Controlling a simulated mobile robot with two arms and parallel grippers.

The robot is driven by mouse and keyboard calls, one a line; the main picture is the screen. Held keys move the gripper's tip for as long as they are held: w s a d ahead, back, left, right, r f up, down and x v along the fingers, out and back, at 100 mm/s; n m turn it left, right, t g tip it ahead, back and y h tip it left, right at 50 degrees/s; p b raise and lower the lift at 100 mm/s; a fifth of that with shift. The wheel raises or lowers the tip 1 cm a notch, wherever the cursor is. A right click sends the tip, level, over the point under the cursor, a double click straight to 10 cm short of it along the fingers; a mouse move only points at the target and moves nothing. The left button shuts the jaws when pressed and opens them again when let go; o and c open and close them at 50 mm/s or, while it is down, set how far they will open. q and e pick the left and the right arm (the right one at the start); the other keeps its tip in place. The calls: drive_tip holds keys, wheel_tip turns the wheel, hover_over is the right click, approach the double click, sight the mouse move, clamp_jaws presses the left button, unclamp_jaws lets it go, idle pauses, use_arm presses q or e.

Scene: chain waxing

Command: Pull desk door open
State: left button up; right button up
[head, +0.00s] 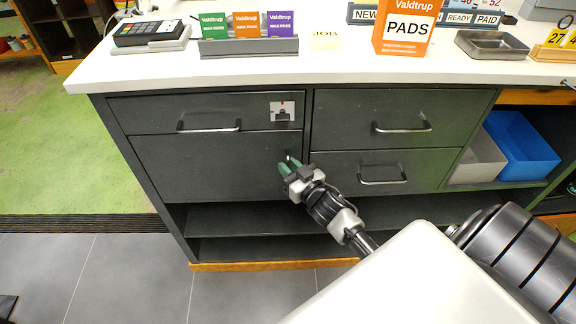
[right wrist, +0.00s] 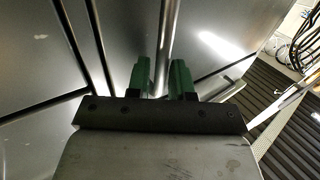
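The desk door (head: 208,169) is the dark grey panel at the lower left of the desk, under a drawer. It looks closed, flush with the desk front. Its upright metal door handle (head: 289,155) is near its right edge, mostly hidden by my right gripper (head: 289,166). In the right wrist view the handle bar (right wrist: 167,40) passes between the green fingertips of my right gripper (right wrist: 164,75). My left gripper is not in view.
Drawers with bar handles (head: 209,127) (head: 402,128) flank the door above and at right. Open shelves (head: 245,218) lie below. A blue bin (head: 521,146) stands at right. The white desktop (head: 330,68) holds cards, a card terminal and an orange box. Grey floor is free at left.

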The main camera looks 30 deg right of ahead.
drive_tip(key=shift+w, duration=0.25)
clamp_jaws()
drive_tip(key=shift+s, duration=0.1)
